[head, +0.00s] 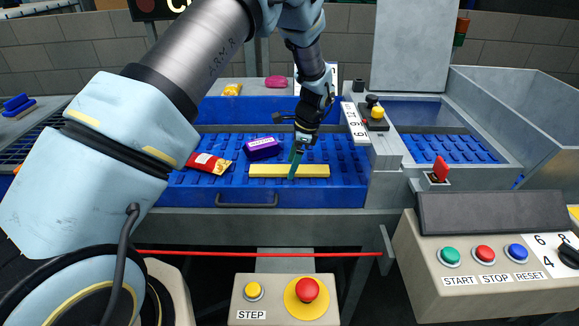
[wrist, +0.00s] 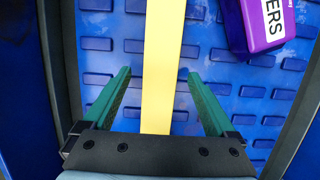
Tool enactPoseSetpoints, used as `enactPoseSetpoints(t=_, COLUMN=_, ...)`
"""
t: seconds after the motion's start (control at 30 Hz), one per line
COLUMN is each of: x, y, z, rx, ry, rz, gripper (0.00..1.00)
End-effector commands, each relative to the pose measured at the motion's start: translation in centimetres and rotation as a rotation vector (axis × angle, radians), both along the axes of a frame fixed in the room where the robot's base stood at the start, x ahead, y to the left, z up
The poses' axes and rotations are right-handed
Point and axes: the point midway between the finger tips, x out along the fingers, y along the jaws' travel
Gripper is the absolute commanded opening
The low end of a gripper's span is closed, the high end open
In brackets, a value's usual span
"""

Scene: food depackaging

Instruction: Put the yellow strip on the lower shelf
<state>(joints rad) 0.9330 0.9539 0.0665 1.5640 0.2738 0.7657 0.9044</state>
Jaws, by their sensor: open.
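The yellow strip (head: 262,171) lies flat, running left to right, on the blue studded surface near its front edge in the head view. In the wrist view the yellow strip (wrist: 163,65) runs lengthwise up the picture. My gripper (head: 295,165) is over the strip, right of its middle. In the wrist view the green fingers of my gripper (wrist: 155,95) are spread on both sides of the strip, with gaps between. The head view does not clearly show the height of the fingertips. I cannot tell which surface is the lower shelf.
A purple box (head: 262,149) lies close behind the strip, and a red and yellow packet (head: 208,163) lies to its left. A yellow packet (head: 232,89) and a pink item (head: 276,82) lie on the ledge behind. A red cord (head: 260,254) crosses in front.

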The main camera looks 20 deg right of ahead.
Motion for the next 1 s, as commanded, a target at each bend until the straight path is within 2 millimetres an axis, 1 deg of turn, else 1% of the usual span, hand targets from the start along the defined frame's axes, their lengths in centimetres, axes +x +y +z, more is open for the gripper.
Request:
enactPoseSetpoints(t=0.1, x=0.07, y=0.14, z=-0.59, rx=-0.001, ry=0.000, rz=0.000, gripper=0.91)
enactPoseSetpoints(t=0.3, x=0.09, y=0.13, z=-0.68, rx=-0.001, ry=-0.001, rz=0.001, gripper=0.91)
enactPoseSetpoints(t=1.0, x=0.09, y=0.13, z=-0.62, rx=-0.001, ry=0.000, rz=0.000, gripper=0.12)
